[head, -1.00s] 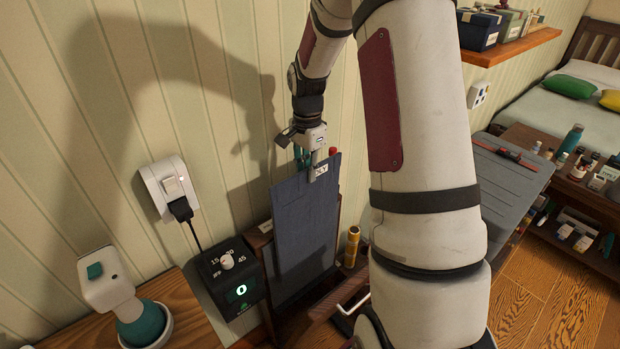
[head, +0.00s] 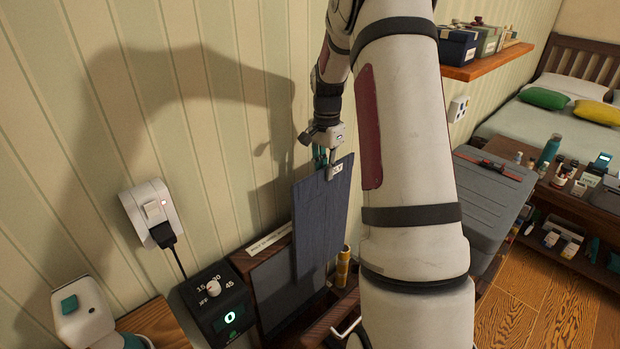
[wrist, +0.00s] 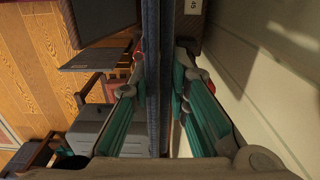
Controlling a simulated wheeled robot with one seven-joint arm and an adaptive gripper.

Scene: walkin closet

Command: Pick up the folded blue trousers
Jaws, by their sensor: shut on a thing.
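The folded blue trousers (head: 322,215) hang upright as a flat dark-blue panel from my gripper (head: 327,163) in the head view. A small white label shows near their top edge. My gripper is shut on that top edge. In the wrist view the trousers (wrist: 152,80) run as a narrow band between the two teal-padded fingers of my gripper (wrist: 152,88). In the head view the trousers are above and partly in front of the wooden trouser press (head: 290,290), whose dark panel shows at their left. Whether their lower edge clears the press is hard to tell.
A black timer box (head: 217,302) with a lit green display stands left of the press. A wall socket (head: 152,212) holds a black plug. A yellow cylinder (head: 343,266) stands right of the press. A grey case (head: 485,190) lies farther right.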

